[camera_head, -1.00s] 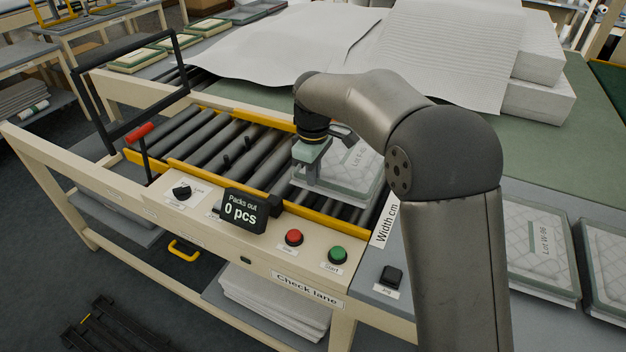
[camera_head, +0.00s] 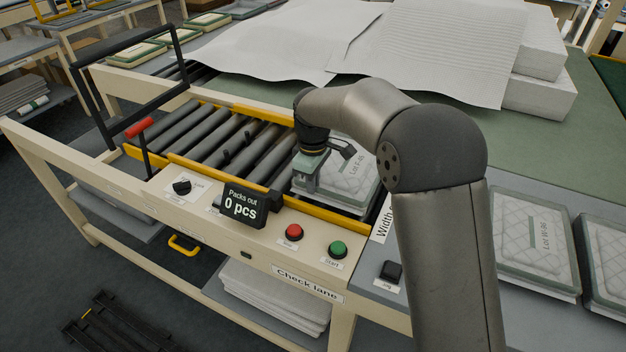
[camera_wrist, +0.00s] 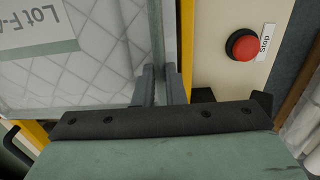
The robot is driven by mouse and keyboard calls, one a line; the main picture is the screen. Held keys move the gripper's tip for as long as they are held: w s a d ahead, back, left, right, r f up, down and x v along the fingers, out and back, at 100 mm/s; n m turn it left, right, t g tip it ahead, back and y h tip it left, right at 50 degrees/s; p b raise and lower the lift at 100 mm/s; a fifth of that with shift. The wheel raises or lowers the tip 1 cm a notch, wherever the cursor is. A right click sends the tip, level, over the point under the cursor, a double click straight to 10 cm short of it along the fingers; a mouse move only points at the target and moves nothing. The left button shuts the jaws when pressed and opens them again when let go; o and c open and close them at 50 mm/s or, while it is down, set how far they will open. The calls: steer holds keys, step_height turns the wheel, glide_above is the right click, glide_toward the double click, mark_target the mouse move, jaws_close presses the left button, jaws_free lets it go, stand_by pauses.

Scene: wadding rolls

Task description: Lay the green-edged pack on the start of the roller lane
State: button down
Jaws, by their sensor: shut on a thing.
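The green-edged pack (camera_head: 346,184) is a quilted pale pack with a grey-green border and a lot label. It lies at the right-hand end of the roller lane (camera_head: 215,136), between the yellow side rails. Whether it rests fully on the rollers cannot be told. My gripper (camera_head: 308,188) is over the pack's left edge and shut on it. In the wrist view the fingers (camera_wrist: 160,85) pinch the pack's border next to the yellow rail (camera_wrist: 187,40); the quilted top (camera_wrist: 85,60) fills the left side.
A red stop button (camera_head: 294,232), a green start button (camera_head: 338,248) and a "0 pcs" display (camera_head: 241,206) stand along the near panel. More packs (camera_head: 530,235) lie on the grey table at right. White sheets (camera_head: 430,50) cover the back table.

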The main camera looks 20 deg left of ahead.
steer(key=c, duration=1.5)
jaws_free()
step_height(320, 180, up, 13)
steer(key=shift+r, duration=0.15)
